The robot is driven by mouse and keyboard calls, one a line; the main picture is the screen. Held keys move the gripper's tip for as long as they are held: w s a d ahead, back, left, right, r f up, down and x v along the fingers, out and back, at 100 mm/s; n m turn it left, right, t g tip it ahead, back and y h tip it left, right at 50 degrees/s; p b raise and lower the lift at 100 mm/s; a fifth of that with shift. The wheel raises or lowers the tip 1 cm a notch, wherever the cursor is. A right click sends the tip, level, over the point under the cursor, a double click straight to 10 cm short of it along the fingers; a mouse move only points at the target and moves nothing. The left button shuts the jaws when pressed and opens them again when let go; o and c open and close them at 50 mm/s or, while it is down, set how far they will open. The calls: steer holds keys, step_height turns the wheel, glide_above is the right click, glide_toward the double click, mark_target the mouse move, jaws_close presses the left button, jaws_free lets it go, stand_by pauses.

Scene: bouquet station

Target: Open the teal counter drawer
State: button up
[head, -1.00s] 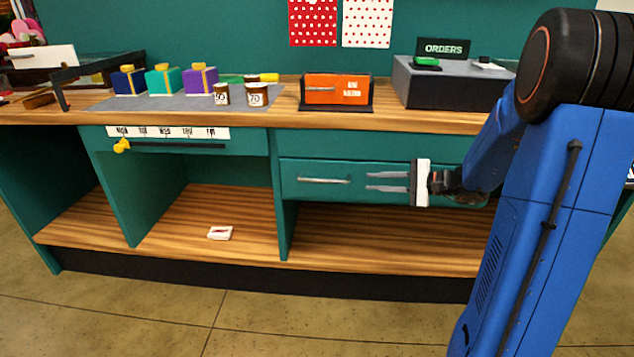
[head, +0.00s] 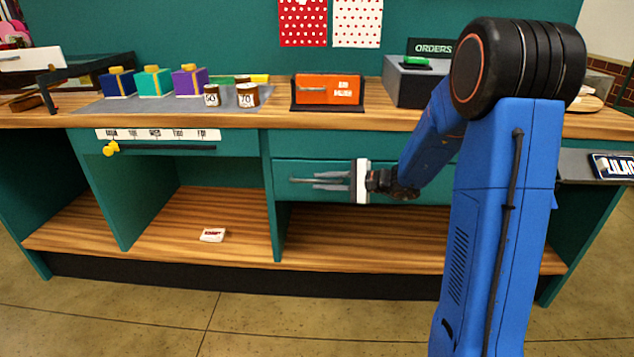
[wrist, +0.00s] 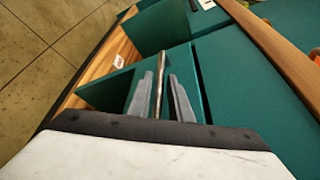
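The teal drawer (head: 287,168) is set under the right part of the counter and looks shut. Its light bar handle (wrist: 159,80) shows in the wrist view, running between my two grey fingers. My gripper (head: 304,181) is in front of the drawer face, with its fingers reaching left over the handle in the head view. In the wrist view my gripper (wrist: 160,75) is open, with one finger on each side of the handle and a visible gap to each. In the head view the fingers largely cover the handle.
Open wooden shelves lie below, with a small white-and-red packet (head: 212,235). An orange box (head: 328,90) and several gift boxes stand on the counter. The floor in front is clear.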

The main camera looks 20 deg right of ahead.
steer(key=shift+x, duration=1.1)
steer(key=shift+c, duration=0.6)
jaws_close()
steer(key=shift+s, duration=0.15)
